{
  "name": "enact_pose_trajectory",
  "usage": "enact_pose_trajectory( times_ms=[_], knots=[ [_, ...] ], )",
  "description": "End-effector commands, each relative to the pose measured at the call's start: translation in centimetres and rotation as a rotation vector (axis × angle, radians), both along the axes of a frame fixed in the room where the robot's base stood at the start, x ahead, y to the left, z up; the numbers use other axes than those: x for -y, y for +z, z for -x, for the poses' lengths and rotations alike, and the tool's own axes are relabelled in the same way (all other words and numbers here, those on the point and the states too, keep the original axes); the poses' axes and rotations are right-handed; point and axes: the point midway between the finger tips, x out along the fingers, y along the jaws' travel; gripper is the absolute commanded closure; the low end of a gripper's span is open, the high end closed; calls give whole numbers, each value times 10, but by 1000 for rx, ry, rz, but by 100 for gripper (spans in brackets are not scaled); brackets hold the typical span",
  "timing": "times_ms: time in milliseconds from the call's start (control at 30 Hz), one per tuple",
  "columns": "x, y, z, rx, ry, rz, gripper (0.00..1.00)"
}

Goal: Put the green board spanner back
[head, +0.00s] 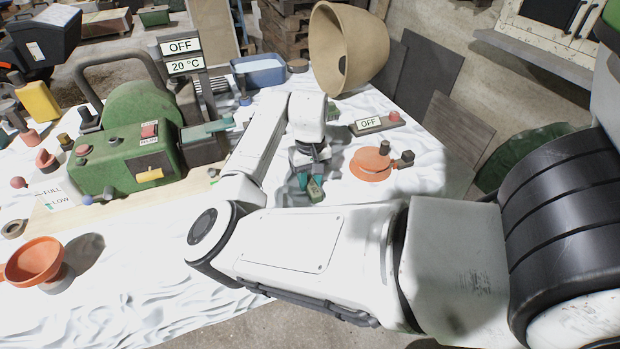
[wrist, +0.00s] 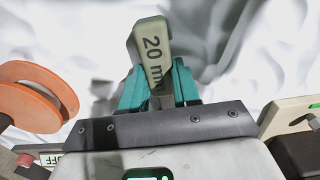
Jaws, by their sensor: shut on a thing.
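My gripper (head: 311,180) points down over the white-covered table, right of the green machine. In the wrist view its teal fingers (wrist: 160,90) are shut on a grey-green flat-sided tool (wrist: 152,48), apparently the spanner. Dark lettering starting "20 m" shows on its face. The tool sticks out past the fingertips; its other end is hidden between the fingers. In the head view only a small green end of it (head: 315,192) shows below the fingers. I cannot tell whether it touches the cloth. I cannot make out a board for spanners.
An orange disc (head: 369,165) and a box marked OFF (head: 370,124) stand close to the gripper's right. The green machine (head: 122,152) stands left. A blue tray (head: 258,71) and a tan bucket (head: 345,45) are farther back. Bare cloth (head: 150,290) lies at the front left.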

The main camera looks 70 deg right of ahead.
Motion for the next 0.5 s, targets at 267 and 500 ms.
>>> enact_pose_trajectory(
  times_ms=[267, 500],
  knots=[
    [0, -3, 0, -2, 1, 1, 68],
    [0, -2, 0, -1, 0, 1, 45]
  ],
)
